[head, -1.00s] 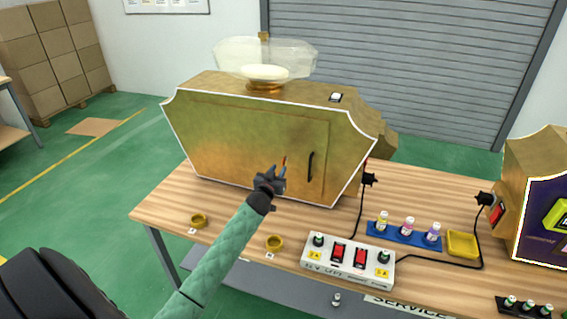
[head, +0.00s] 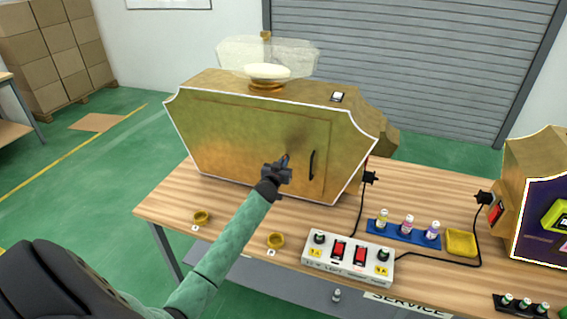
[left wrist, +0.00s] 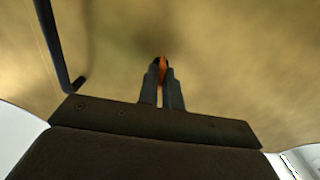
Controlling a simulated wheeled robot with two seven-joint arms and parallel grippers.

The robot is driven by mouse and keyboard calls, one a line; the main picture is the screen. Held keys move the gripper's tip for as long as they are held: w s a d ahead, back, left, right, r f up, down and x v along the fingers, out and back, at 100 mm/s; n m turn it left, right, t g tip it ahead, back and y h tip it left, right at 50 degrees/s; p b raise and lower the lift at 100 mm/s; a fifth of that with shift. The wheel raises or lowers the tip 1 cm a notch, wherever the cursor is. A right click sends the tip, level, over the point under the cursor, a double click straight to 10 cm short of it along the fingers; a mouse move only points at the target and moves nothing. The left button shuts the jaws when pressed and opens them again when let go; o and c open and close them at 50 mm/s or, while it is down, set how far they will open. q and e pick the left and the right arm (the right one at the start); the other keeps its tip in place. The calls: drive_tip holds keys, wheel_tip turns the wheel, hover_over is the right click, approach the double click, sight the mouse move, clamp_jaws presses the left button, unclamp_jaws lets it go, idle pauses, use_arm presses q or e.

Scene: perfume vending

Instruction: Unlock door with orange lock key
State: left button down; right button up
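The gold machine door (head: 240,135) is closed, with a black handle (head: 312,164) on its right side. My left gripper (head: 285,160) is in front of the door, just left of the handle. In the left wrist view my left gripper (left wrist: 163,66) is shut on the orange key (left wrist: 162,68), which points at the gold door panel (left wrist: 220,60). The handle (left wrist: 58,50) shows at the left there. The lock itself is hidden, and I cannot tell whether the key touches the door. My right gripper is not in view.
A white power strip (head: 348,258) with red switches stands on the wooden table (head: 215,250) at front. A blue tray (head: 394,238) with small bottles and a yellow dish (head: 461,243) lie right of it. Two small gold rings (head: 201,217) are near the front edge.

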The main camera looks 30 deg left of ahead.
use_arm(q)
drive_tip(key=shift+m, duration=0.5)
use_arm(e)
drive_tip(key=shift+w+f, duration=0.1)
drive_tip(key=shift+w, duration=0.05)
use_arm(q)
drive_tip(key=m+b, duration=0.2)
drive_tip(key=m, duration=0.6)
drive_tip(key=m+b, duration=0.2)
drive_tip(key=m, duration=0.7)
drive_tip(key=shift+d+f, duration=0.2)
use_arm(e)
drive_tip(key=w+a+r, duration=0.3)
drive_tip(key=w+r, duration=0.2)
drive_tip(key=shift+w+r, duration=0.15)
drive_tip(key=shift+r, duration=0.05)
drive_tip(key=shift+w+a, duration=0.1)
